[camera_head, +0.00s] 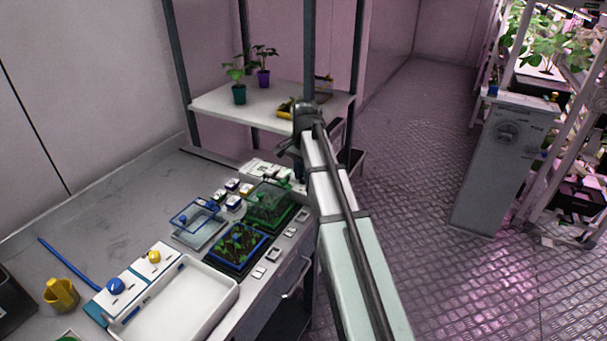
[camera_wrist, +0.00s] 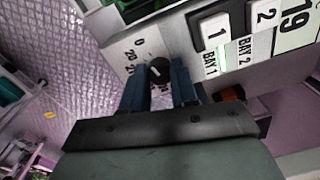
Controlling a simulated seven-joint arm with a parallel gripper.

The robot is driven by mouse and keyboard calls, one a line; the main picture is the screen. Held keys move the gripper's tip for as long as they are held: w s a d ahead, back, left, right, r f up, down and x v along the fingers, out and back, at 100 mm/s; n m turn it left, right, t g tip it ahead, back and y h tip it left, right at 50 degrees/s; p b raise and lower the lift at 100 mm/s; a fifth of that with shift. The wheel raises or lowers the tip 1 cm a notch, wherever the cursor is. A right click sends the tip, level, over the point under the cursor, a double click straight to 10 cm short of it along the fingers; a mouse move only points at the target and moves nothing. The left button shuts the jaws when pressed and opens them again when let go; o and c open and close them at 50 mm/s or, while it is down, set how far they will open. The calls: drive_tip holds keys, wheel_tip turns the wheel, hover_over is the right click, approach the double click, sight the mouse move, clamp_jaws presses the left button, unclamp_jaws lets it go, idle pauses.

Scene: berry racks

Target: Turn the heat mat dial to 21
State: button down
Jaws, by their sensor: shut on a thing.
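The heat mat dial (camera_wrist: 159,69) is a small round black knob with a light pointer mark, in the wrist view. It sits on a white scale plate (camera_wrist: 120,52) where 0, 20 and what looks like 21 show on the left. Other marks by the knob are partly hidden by my fingers. I cannot tell for sure which number the pointer is at. My gripper (camera_wrist: 160,82) has its two blue fingers on either side of the knob, shut on it. In the head view my arm reaches over the bench's far end, and the dial cannot be made out there.
The bench holds a white tray (camera_head: 228,293) and a clear-lidded propagator (camera_head: 270,200). A shelf (camera_head: 215,104) with potted plants stands behind.

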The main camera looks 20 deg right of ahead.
drive_tip(key=shift+n, duration=0.3)
drive_tip(key=n, duration=0.5)
drive_tip(key=shift+n, duration=0.3)
drive_tip(key=n, duration=0.5)
drive_tip(key=shift+n, duration=0.4)
drive_tip(key=shift+w, duration=0.1)
drive_tip(key=c, duration=0.9)
unclamp_jaws()
drive_tip(key=shift+o, duration=0.2)
drive_tip(key=shift+r, duration=0.15)
wheel_tip(320, 180, up, 14)
drive_tip(key=shift+d+f, duration=0.15)
drive_tip(key=shift+f, duration=0.05)
